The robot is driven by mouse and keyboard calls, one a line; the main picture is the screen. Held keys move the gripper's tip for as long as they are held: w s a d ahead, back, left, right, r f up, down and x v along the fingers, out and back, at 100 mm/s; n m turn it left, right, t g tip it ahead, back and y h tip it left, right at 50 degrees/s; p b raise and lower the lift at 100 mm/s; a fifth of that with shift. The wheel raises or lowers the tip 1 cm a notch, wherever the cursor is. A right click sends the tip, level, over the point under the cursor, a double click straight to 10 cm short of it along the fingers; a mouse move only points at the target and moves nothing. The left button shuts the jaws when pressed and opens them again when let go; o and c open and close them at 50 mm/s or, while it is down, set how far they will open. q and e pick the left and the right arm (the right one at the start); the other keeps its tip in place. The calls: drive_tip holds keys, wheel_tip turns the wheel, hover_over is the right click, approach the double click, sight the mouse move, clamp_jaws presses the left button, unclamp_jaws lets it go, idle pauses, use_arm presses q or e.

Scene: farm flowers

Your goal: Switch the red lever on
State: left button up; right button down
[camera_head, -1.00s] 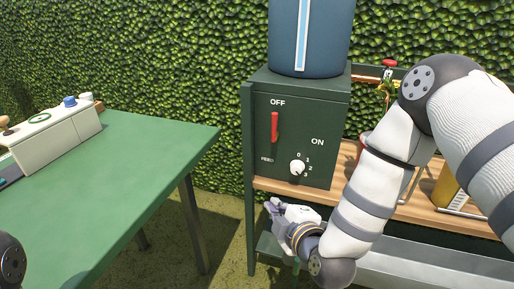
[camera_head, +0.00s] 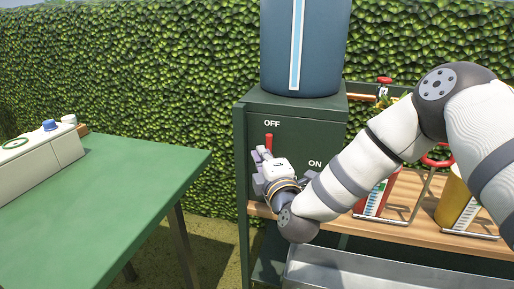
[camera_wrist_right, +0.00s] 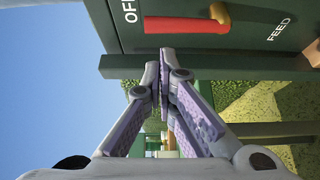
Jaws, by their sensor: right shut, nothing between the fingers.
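The red lever (camera_head: 268,142) is on the front of a dark green control box (camera_head: 325,125), just below the OFF mark, with ON lower to the right. In the head view its lower part is hidden behind my right gripper (camera_head: 260,165), which is in front of the box. In the right wrist view the red lever (camera_wrist_right: 188,25) lies across the top, beside the OFF and FEED marks. My right gripper's closed fingertips (camera_wrist_right: 166,72) are close by, with nothing between them. I cannot tell whether they touch the lever. My left gripper is not in view.
A blue tank (camera_head: 320,50) stands on the box. A wooden shelf (camera_head: 410,225) with a red-and-white container (camera_head: 375,195) and a yellow one (camera_head: 455,205) is at right. A metal trough (camera_head: 370,270) is below. A green table (camera_head: 130,190) is at left, with a gap before the box.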

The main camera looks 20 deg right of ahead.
sight(270, 148)
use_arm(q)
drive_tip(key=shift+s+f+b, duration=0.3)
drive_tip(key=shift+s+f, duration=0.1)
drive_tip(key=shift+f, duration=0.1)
use_arm(e)
drive_tip(key=w, duration=0.4)
drive_tip(key=shift+w+d, duration=0.15)
drive_tip(key=shift+w, duration=0.2)
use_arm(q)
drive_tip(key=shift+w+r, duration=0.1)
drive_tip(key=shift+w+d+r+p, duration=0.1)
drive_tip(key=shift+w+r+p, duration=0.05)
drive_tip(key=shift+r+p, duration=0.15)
use_arm(e)
drive_tip(key=shift+s+d+r+m, duration=0.15)
drive_tip(key=shift+m, duration=0.15)
